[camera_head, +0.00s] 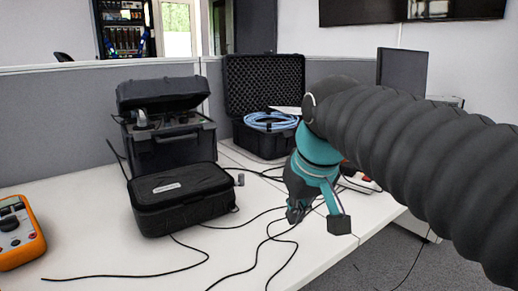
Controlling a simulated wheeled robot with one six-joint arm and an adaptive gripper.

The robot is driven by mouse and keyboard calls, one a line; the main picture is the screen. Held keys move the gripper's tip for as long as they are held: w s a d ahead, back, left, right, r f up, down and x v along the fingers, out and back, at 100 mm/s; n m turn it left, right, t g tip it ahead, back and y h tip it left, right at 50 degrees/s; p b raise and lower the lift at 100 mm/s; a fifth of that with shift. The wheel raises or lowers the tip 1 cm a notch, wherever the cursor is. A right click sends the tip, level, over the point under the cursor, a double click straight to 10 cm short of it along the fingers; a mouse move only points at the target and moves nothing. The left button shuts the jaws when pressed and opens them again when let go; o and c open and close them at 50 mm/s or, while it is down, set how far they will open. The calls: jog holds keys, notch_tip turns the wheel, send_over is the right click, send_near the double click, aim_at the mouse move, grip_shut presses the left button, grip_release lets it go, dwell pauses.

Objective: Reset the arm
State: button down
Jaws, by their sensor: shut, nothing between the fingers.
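My arm (420,150) reaches in from the right side of the head view, covered in a dark ribbed sleeve. My gripper (318,218), teal and dark grey, hangs downward at its end over the right part of the white table (90,250). It is shut and holds nothing. It appears above the tabletop, apart from the cases. My arm and gripper hide part of the table's back right and a red and white device (358,178) behind them.
A closed black case (180,197) lies mid-table. Behind it stand an open black case (165,125) and another open case (262,90) with coiled blue cable (270,121). An orange meter (18,232) is at left. Loose black cables cross the table front. A grey partition (50,120) runs behind.

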jog(key=s+d+f+m, duration=0.1)
jog(key=s+d+f, duration=0.3)
jog(key=s+f, duration=0.2)
jog(key=s+d+f+m+t+h, duration=0.1)
jog(key=s+d+f+m, duration=0.1)
jog(key=s+d+f, duration=0.3)
notch_tip(320, 180, down, 4)
jog(key=shift+s+f+m, duration=0.25)
jog(key=shift+s+m, duration=0.05)
jog(key=shift+s, duration=0.25)
